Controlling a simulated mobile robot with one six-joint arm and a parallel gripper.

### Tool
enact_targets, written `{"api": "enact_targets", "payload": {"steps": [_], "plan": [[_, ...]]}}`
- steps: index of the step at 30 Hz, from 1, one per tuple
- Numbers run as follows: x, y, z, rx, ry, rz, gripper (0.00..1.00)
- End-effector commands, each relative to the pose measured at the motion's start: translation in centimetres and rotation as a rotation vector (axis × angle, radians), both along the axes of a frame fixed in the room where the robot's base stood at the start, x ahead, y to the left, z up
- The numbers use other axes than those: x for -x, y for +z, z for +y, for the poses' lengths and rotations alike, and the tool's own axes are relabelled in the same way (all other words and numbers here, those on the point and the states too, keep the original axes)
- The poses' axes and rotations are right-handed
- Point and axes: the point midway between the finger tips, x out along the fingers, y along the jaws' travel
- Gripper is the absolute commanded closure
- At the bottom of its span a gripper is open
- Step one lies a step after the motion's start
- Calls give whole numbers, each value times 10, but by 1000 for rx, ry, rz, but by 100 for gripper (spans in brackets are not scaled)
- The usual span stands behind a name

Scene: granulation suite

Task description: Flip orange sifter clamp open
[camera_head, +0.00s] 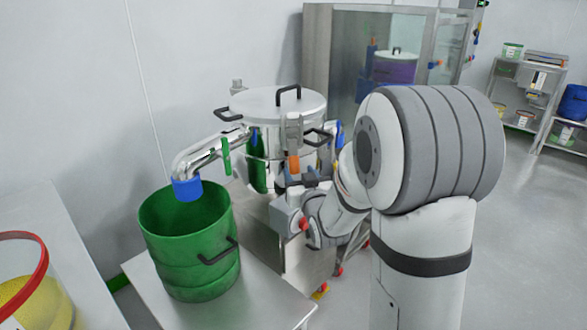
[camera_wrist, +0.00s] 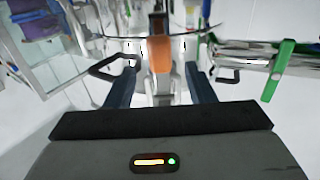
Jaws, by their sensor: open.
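The orange sifter clamp (camera_head: 293,163) sits on the front of the round steel sifter (camera_head: 262,107), below its lid. In the wrist view the orange clamp (camera_wrist: 160,54) lies straight ahead, between and beyond the two dark fingers of my gripper (camera_wrist: 165,88). The fingers are apart and nothing is held. In the head view my gripper (camera_head: 300,182) is just below and close to the clamp; whether it touches cannot be told. My arm hides part of the sifter's right side.
A steel spout with a blue end (camera_head: 187,188) and a green handle (camera_head: 225,155) reaches left over a green drum (camera_head: 195,245). Black lid handles (camera_head: 228,114) stick out. A blue clamp (camera_head: 339,134) is right of the sifter. A glass-fronted cabinet (camera_head: 345,55) stands behind.

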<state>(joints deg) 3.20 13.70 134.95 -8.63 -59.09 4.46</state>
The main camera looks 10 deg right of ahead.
Motion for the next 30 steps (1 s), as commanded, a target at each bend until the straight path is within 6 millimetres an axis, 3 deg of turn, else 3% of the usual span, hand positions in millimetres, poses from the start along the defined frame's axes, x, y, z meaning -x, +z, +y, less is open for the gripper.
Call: {"api": "enact_targets", "payload": {"steps": [9, 21, 30], "plan": [[-48, -1, 3, 0, -1, 2, 51], [-58, 0, 3, 0, -2, 2, 51], [-58, 0, 3, 0, -3, 2, 75]]}}
